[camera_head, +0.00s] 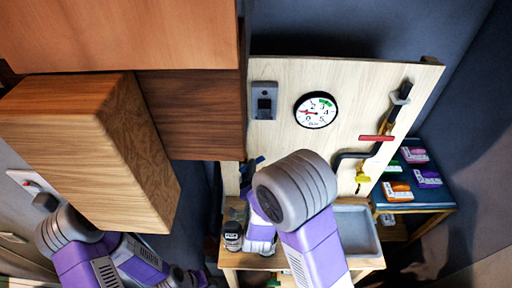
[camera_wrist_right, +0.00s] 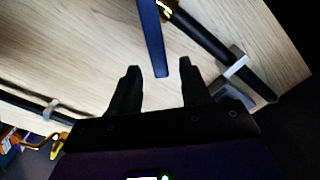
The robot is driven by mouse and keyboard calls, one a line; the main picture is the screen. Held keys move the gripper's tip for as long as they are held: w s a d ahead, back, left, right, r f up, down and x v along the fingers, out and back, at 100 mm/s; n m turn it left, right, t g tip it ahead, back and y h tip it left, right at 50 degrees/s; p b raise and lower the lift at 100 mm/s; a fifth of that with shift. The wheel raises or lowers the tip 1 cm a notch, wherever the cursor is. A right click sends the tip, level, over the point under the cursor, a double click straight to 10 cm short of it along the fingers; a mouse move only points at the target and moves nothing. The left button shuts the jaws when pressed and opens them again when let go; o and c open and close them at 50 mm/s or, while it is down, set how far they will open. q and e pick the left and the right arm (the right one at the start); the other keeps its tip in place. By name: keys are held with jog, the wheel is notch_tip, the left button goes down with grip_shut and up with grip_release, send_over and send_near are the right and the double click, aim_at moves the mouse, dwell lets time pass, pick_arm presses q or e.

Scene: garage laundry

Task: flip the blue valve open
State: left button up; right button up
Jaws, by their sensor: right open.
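The blue valve's handle (camera_wrist_right: 151,38) is a long flat blue lever in the right wrist view. It reaches down from the top edge, and its lower end lies between and just beyond the fingertips of my right gripper (camera_wrist_right: 162,77). That gripper is open, one black finger on each side, with no clear contact. The valve's brass body (camera_wrist_right: 168,6) shows only at the top edge, on a black pipe (camera_wrist_right: 203,38). In the head view, my right arm hides most of the valve and the gripper's fingers. My left arm shows at lower left, its gripper not visible.
The wooden panel (camera_head: 285,80) carries a gauge (camera_head: 316,110), a grey box (camera_head: 263,100), a red handle (camera_head: 376,138) and a yellow valve (camera_head: 362,177). A jar (camera_head: 233,235) and grey tray (camera_head: 357,232) stand below. Wooden cabinets (camera_head: 85,140) crowd the left.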

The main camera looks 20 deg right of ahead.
aim_at(259, 161)
jog(key=p+x, duration=0.1)
jog(key=x, duration=0.4)
jog(key=shift+w+d, duration=0.2)
jog(key=shift+w, duration=0.1)
jog(key=shift+c, duration=0.5)
grip_shut()
